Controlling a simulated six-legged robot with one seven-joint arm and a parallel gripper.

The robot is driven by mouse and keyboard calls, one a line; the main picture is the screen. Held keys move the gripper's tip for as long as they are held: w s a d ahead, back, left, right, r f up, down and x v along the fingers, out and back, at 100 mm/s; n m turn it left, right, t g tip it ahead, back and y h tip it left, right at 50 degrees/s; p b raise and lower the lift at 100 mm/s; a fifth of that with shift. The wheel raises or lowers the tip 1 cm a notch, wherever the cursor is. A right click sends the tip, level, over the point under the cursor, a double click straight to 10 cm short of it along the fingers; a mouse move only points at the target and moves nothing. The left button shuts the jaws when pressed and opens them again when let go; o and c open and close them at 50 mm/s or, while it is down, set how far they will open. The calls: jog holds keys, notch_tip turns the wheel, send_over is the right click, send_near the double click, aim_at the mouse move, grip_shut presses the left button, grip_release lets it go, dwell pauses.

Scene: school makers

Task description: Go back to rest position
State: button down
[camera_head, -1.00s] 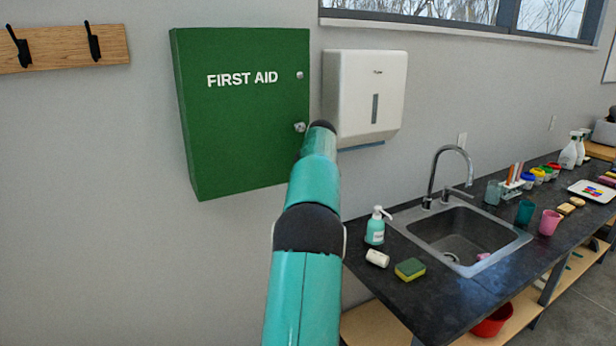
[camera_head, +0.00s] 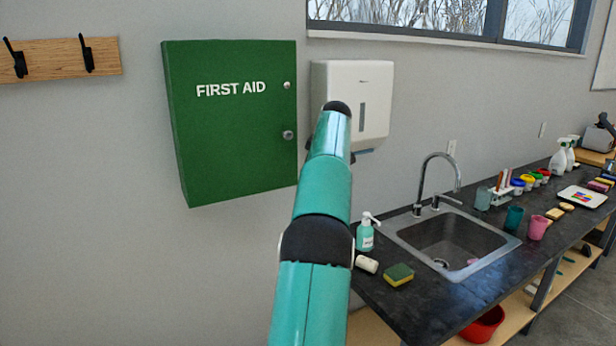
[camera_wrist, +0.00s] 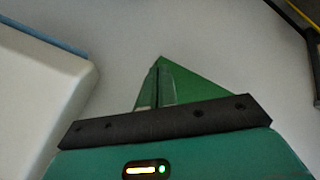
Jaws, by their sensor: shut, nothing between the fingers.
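My teal arm rises in the middle of the head view, in front of the wall between the green first aid cabinet (camera_head: 235,150) and the white paper dispenser (camera_head: 375,95). It covers the dispenser's lower left part. My gripper's fingertips are hidden behind the arm in that view. In the wrist view my gripper (camera_wrist: 158,85) is shut and empty, its two fingers together. A green corner, seemingly the cabinet (camera_wrist: 200,90), shows behind the fingers. The pale dispenser (camera_wrist: 40,105) fills the left of that view, apart from the fingers. The cabinet door is shut.
The dark counter (camera_head: 415,310) with a sink (camera_head: 450,240) lies to the right. A soap bottle (camera_head: 365,235), a white roll (camera_head: 367,264) and a sponge (camera_head: 399,275) stand near its left end. The wall left of the cabinet is clear below the hook rail (camera_head: 60,57).

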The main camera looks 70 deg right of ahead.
jog(key=shift+s+r, duration=0.3)
jog(key=shift+w, duration=0.1)
